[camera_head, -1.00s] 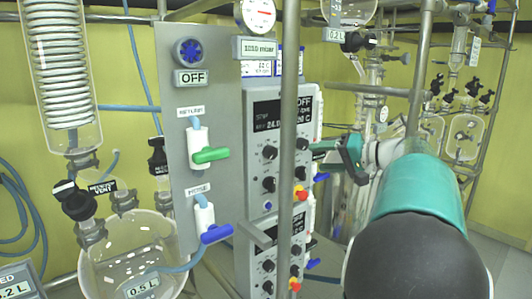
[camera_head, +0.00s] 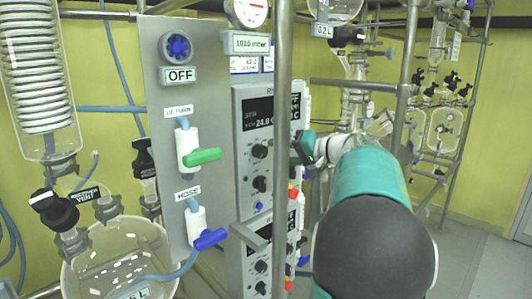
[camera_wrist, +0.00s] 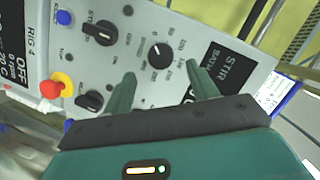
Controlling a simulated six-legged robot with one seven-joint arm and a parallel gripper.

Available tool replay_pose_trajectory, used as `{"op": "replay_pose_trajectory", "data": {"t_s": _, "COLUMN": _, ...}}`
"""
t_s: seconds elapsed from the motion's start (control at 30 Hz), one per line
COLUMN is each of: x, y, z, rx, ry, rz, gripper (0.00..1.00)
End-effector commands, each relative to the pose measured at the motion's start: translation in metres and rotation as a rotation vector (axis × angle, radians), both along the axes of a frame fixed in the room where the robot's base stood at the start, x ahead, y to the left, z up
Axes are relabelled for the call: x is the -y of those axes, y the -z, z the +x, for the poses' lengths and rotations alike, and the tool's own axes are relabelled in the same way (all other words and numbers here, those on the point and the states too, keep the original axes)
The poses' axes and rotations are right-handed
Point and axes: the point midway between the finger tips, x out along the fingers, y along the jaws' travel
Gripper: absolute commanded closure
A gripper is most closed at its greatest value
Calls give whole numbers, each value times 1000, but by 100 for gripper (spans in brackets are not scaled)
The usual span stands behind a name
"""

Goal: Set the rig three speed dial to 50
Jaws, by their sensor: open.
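In the wrist view a control panel (camera_wrist: 217,85) fills much of the picture, tilted. A black dial (camera_wrist: 160,50) with a white pointer mark sits inside a ring of numbers, beside a "STIR" label. The numbers are too small to read surely. My gripper (camera_wrist: 161,69) is open, with one finger on each side of the dial's near side; I cannot tell whether they touch it. The label at the left appears to read "RIG 4", not rig three.
The panel also bears two other black knobs (camera_wrist: 101,33), (camera_wrist: 89,101) and a red-and-yellow button (camera_wrist: 54,88). In the head view a metal post (camera_head: 283,120) stands before the units. A grey valve board (camera_head: 225,110) and glass vessel (camera_head: 120,262) are at left. Floor at right is clear.

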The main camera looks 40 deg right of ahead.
Motion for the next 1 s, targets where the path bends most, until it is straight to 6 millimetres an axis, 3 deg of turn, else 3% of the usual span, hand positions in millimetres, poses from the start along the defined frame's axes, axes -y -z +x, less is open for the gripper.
{"op": "replay_pose_trajectory", "data": {"t_s": 0.1, "x": -7, "y": 4, "z": 23, "rx": 1, "ry": -2, "rz": 0, "gripper": 42}}
{"op": "replay_pose_trajectory", "data": {"t_s": 0.3, "x": -14, "y": 10, "z": 47, "rx": 1, "ry": -1, "rz": -1, "gripper": 42}}
{"op": "replay_pose_trajectory", "data": {"t_s": 0.67, "x": -16, "y": 11, "z": 54, "rx": 1, "ry": 1, "rz": -1, "gripper": 42}}
{"op": "replay_pose_trajectory", "data": {"t_s": 0.9, "x": -15, "y": 11, "z": 54, "rx": 1, "ry": 1, "rz": -1, "gripper": 86}}
{"op": "replay_pose_trajectory", "data": {"t_s": 1.0, "x": -15, "y": 11, "z": 54, "rx": 1, "ry": 1, "rz": 0, "gripper": 86}}
